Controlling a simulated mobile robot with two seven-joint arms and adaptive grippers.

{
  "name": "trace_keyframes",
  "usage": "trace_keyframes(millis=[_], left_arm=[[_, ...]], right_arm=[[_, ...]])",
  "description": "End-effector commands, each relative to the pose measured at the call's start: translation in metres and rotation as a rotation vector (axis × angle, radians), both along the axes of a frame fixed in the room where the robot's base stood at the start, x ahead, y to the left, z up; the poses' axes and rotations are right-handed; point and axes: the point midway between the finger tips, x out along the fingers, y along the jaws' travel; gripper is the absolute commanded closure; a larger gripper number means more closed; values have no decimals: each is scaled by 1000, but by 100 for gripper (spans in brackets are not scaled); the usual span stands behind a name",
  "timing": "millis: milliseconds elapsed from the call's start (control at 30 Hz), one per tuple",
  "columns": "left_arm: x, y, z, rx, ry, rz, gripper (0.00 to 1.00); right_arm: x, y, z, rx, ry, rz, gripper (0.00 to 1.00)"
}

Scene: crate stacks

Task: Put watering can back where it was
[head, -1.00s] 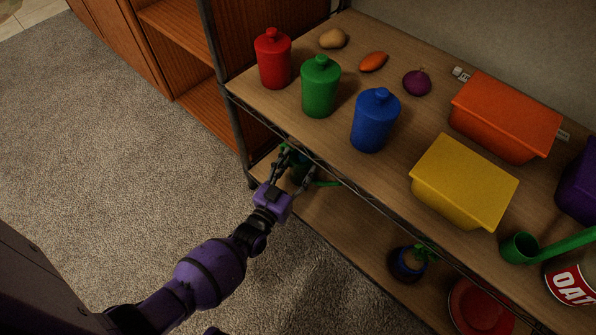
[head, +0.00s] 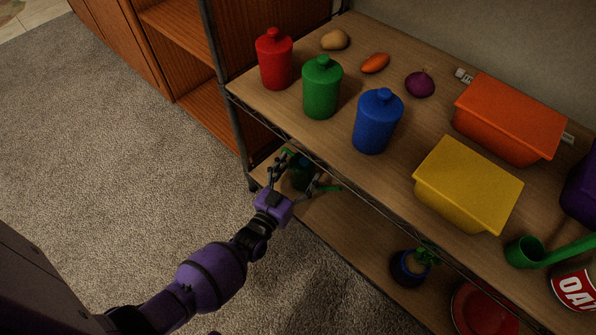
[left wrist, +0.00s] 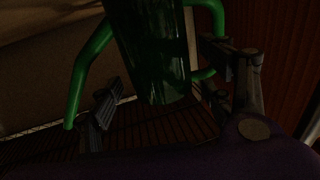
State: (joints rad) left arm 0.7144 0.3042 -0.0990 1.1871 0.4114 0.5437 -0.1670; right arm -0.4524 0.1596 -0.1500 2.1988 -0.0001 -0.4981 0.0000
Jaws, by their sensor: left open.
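The green watering can (head: 300,171) stands on the lower shelf near its left end, partly hidden by the upper shelf's edge and my gripper. Its spout sticks out to the right. My left gripper (head: 293,178) is open, with its fingers on either side of the can. In the left wrist view the dark green can body (left wrist: 155,55) fills the upper middle, between the open fingers of the gripper (left wrist: 165,110). I cannot tell whether a finger touches it. My right gripper is not in view.
The upper shelf holds red (head: 274,60), green (head: 322,88) and blue (head: 377,122) canisters, an orange bin (head: 508,118) and a yellow bin (head: 467,187). A potted plant (head: 411,267) and a red dish (head: 480,310) are on the lower shelf. A wire shelf post (head: 226,90) is close left.

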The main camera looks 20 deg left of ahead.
Motion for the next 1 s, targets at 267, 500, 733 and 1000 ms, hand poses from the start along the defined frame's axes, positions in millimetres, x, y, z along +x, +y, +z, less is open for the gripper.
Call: trace_keyframes(millis=[267,500,733,1000], left_arm=[[-28,3,3,-1,4,1,27],[-80,9,4,-1,3,0,27],[-112,13,3,1,0,0,27],[-120,14,2,0,0,0,27]], right_arm=[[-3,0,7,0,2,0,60],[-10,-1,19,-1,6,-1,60],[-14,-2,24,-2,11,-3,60],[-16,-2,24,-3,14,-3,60]])
